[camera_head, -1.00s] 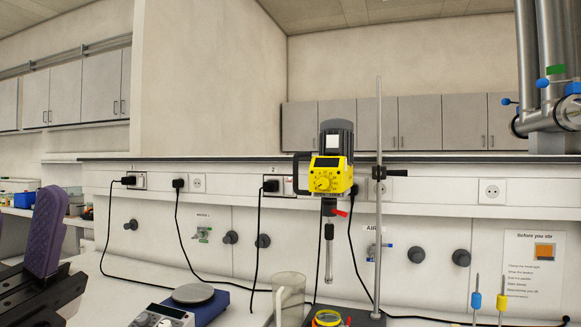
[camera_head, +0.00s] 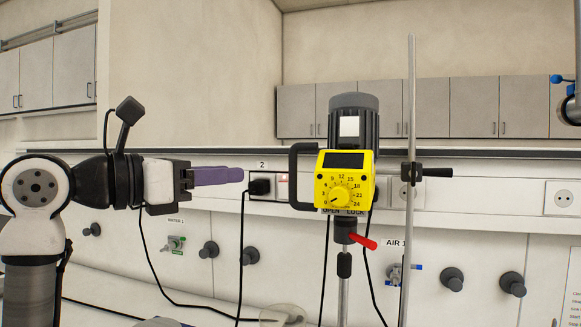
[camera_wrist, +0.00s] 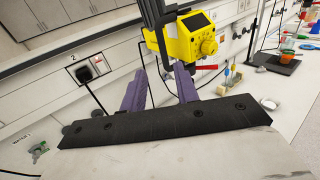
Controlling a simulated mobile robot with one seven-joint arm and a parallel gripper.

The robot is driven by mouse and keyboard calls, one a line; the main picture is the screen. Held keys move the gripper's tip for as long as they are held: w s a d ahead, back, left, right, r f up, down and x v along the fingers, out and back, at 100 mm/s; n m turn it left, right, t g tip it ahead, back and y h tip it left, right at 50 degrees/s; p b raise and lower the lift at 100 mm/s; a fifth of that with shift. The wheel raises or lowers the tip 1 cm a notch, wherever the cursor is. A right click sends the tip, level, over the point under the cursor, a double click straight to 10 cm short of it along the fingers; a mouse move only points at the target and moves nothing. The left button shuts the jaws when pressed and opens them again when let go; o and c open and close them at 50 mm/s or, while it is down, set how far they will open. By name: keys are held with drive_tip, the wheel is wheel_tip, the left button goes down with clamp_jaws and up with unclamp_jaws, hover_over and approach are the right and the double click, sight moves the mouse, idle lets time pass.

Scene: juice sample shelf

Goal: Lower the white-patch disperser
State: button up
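The disperser (camera_head: 345,180) has a yellow control head with a dial and a dark grey motor bearing a white patch (camera_head: 349,126). It hangs upright beside a vertical metal rod (camera_head: 411,90). A black bracket handle (camera_head: 300,177) sticks out on its left, and a red lever (camera_head: 362,241) lies below the head. My gripper (camera_head: 241,175) points right at about handle height, with a gap before the handle. In the wrist view its purple fingers (camera_wrist: 160,80) are apart with nothing visibly held, and the yellow head (camera_wrist: 185,42) is beyond them. The shaft's lower end is out of the head view.
A black clamp with a knob (camera_head: 425,172) sits on the rod, right of the head. Black plugs and cables (camera_head: 260,186) hang from the wall behind my gripper. A clear vessel (camera_head: 283,315) shows at the bottom edge. Bench items stand right in the wrist view.

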sight(290, 169)
drive_tip(key=p+x, duration=0.4)
drive_tip(key=x, duration=0.8)
drive_tip(key=shift+w+d+r, duration=0.1)
drive_tip(key=shift+d, duration=0.25)
drive_tip(key=shift+w+d, duration=0.3)
clamp_jaws()
